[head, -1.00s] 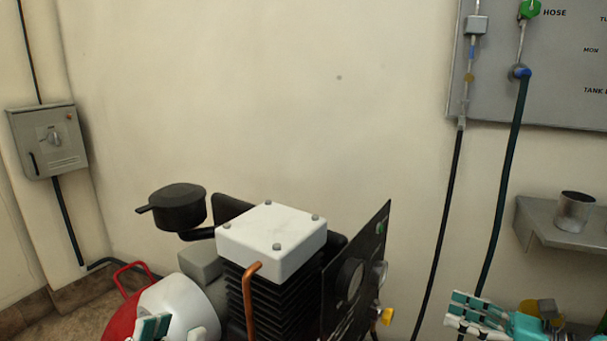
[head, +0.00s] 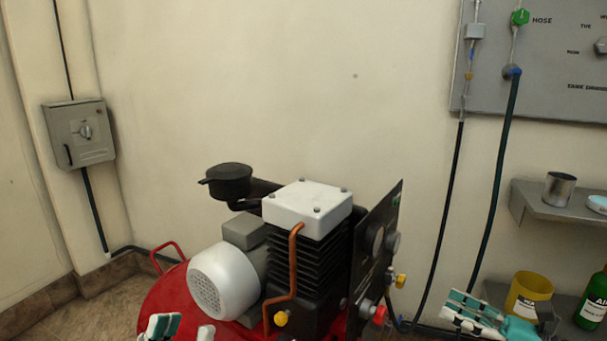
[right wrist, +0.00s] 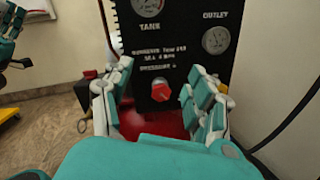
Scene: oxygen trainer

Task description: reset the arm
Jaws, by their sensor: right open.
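My right gripper (head: 473,312) is at the lower right of the head view, right of the compressor (head: 307,245). In the right wrist view my right gripper (right wrist: 155,90) is open and empty. Its fingers frame a red knob (right wrist: 160,92) on the black gauge panel (right wrist: 185,62), and I see no contact. The red knob also shows in the head view (head: 380,314). My left gripper (head: 183,328) is at the bottom of the head view, in front of the red tank (head: 160,301). Its fingers stand apart with nothing seen between them; its lower part is cut off.
A grey switch box (head: 80,134) hangs on the left wall. A grey hose panel (head: 560,70) with hanging hoses is at the upper right. A shelf (head: 540,205) with a metal cup (head: 559,188), a yellow container (head: 527,296) and a green bottle (head: 594,300) are at the right.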

